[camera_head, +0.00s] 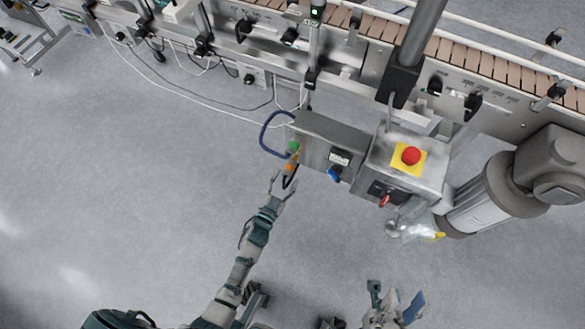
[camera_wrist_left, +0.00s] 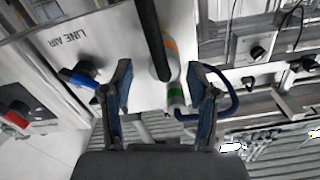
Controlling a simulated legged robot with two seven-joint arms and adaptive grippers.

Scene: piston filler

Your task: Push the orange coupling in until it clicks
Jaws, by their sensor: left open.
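The orange coupling (camera_head: 291,167) sits at the left side of a grey box labelled LINE AIR, beside a green fitting (camera_head: 294,147). A black hose (camera_head: 290,181) runs from the coupling. In the left wrist view the orange band (camera_wrist_left: 169,50) and the green fitting (camera_wrist_left: 175,97) show between and beyond my fingers, with the black hose (camera_wrist_left: 150,28) crossing above. My left gripper (camera_head: 283,181) is open close to the coupling; its two fingers (camera_wrist_left: 161,75) stand apart, and contact cannot be told. My right gripper (camera_head: 395,298) is open and empty, low in the head view.
A blue hose (camera_head: 264,134) loops beside the green fitting. The box carries a blue valve handle (camera_head: 334,174). A red emergency button (camera_head: 411,156) on yellow and a clear bag (camera_head: 413,224) are to the right. A conveyor (camera_head: 470,58) runs behind.

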